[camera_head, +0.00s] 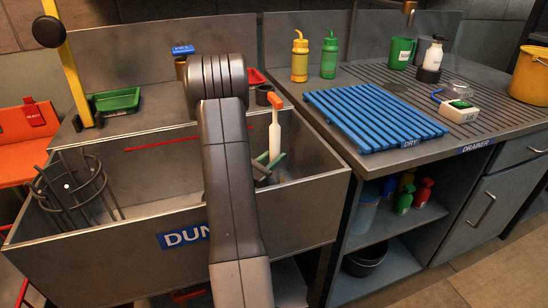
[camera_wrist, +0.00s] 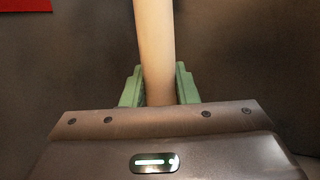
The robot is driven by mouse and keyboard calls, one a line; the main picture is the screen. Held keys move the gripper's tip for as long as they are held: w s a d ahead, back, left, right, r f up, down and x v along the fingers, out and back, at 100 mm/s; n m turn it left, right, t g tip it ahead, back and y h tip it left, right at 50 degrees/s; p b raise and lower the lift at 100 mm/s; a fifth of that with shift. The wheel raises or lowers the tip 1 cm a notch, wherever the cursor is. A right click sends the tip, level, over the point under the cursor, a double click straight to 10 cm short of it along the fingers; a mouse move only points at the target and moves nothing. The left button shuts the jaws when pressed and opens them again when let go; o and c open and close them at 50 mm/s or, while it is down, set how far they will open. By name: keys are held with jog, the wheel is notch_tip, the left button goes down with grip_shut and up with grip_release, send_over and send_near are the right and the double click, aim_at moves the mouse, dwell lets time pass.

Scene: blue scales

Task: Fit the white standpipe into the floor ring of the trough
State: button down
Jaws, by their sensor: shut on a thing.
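The white standpipe (camera_head: 274,138) stands roughly upright inside the grey trough (camera_head: 305,210), with its orange top above the rim line. My gripper (camera_head: 269,160) is shut on the standpipe, its green fingers on either side of the shaft. In the wrist view the pale shaft (camera_wrist: 154,45) runs up from between the green fingers of my gripper (camera_wrist: 160,88). The lower end of the standpipe is hidden by my gripper and the trough's front wall. The floor ring is not visible, so I cannot tell how the pipe's end sits to it.
A wire basket (camera_head: 75,190) hangs at the trough's left end. A green tray (camera_head: 115,101) sits on the back ledge. To the right, a blue slatted rack (camera_head: 375,115) lies on the drainer (camera_head: 485,95).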

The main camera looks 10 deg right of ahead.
jog(key=shift+f+b, duration=0.4)
jog(key=shift+f, duration=0.1)
jog(key=c, duration=1.1)
grip_release()
jog(key=shift+o, duration=0.2)
jog(key=v, duration=1.2)
jog(key=shift+p, duration=0.3)
jog(key=x, duration=1.2)
jog(key=shift+b, duration=0.3)
jog(key=shift+r, duration=0.15)
jog(key=shift+r, duration=0.1)
